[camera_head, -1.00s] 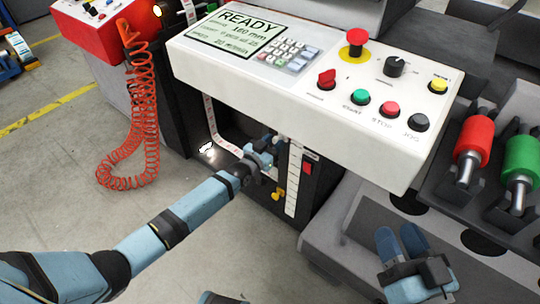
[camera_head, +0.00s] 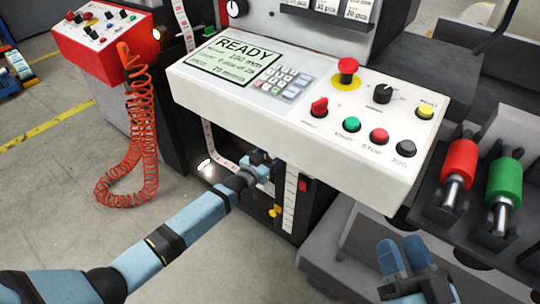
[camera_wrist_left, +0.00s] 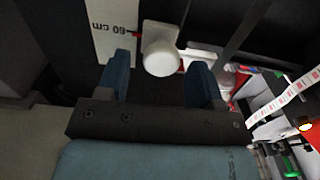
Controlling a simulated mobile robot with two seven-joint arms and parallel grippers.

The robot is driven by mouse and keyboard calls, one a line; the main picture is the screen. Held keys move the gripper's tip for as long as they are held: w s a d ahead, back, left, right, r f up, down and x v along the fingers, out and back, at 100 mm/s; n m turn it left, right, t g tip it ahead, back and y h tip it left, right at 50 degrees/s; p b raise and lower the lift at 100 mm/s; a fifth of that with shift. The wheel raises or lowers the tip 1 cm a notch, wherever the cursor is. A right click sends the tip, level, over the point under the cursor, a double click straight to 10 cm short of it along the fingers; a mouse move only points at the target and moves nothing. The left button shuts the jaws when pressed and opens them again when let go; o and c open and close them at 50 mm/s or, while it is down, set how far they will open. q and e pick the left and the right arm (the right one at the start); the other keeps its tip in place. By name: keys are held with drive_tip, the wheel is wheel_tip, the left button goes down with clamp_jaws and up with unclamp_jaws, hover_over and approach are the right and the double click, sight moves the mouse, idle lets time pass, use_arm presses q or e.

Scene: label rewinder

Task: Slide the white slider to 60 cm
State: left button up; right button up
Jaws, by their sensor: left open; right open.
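The white slider (camera_wrist_left: 162,58) shows in the left wrist view as a round knob on a white bracket. A white scale strip (camera_wrist_left: 112,35) beside it reads "60 cm", and a small red mark by the bracket is close to that label. My left gripper (camera_wrist_left: 160,80) is open, with one blue finger on each side of the knob; I cannot tell whether they touch it. In the head view my left gripper (camera_head: 265,163) is under the control panel, and the slider is hidden there. My right gripper (camera_head: 403,252) is open and empty at the lower right.
The white control panel (camera_head: 225,95) overhangs my left gripper; its screen reads "READY". A coiled orange hose (camera_head: 150,130) hangs at the left. A red roller (camera_head: 460,162) and a green roller (camera_head: 505,178) lie at the right. The floor at the lower left is clear.

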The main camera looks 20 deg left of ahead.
use_arm(q)
drive_tip(key=p+v, duration=0.4)
drive_tip(key=v, duration=0.9)
drive_tip(key=shift+s, duration=0.35)
use_arm(e)
wheel_tip(320, 180, down, 7)
drive_tip(key=d+g+h, duration=0.2)
drive_tip(key=g, duration=0.1)
drive_tip(key=shift+d+r+h, duration=0.2)
drive_tip(key=shift+h, duration=0.2)
use_arm(q)
drive_tip(key=shift+a, duration=0.1)
use_arm(e)
drive_tip(key=shift+r, duration=0.1)
